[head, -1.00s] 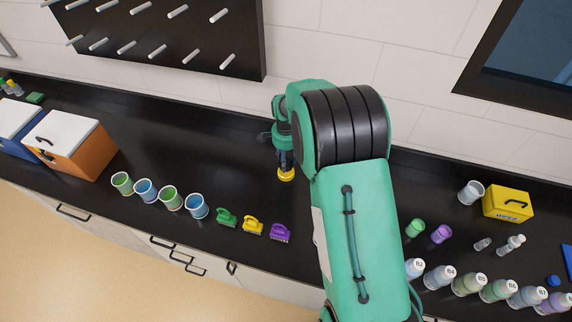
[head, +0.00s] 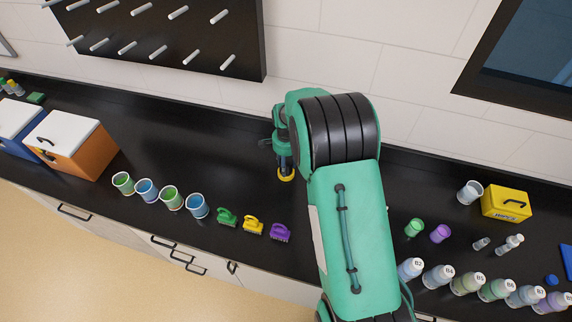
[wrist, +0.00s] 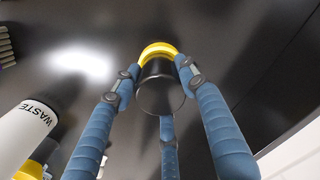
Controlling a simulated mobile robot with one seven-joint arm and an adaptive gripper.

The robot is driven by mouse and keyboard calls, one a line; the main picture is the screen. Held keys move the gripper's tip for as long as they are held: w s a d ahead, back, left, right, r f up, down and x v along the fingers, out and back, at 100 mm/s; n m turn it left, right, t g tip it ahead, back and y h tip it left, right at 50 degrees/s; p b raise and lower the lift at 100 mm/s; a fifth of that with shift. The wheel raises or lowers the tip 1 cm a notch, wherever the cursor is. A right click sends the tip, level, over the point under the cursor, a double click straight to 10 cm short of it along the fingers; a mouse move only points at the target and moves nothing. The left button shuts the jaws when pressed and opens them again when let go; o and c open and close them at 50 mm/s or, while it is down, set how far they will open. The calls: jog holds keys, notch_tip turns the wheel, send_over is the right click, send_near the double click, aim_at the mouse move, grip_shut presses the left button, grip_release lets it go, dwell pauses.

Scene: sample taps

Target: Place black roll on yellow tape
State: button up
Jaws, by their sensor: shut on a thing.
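The black roll (wrist: 160,94) is between the blue fingers of my gripper (wrist: 158,68) in the wrist view, and the fingers are shut on it. The yellow tape (wrist: 158,48) shows as a curved yellow band just past the roll's far end. The roll hides the rest of the tape. In the head view my gripper (head: 285,170) points down over the counter, with the yellow tape (head: 286,178) as a yellow rim right below the fingers. I cannot tell whether the roll touches the tape.
A white bottle marked WASTE (wrist: 25,125) stands at the left of the wrist view. In the head view, several cups (head: 171,197) and green, yellow and purple brushes (head: 253,227) stand in front of my gripper. The black counter (head: 190,140) is clear to its left.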

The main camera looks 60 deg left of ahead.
jog(key=shift+f, duration=0.2)
jog(key=o, duration=1.2)
jog(key=shift+r, duration=0.2)
notch_tip(320, 180, up, 12)
jog(key=shift+r+b, duration=0.1)
jog(key=shift+b, duration=0.7)
dwell(0.3)
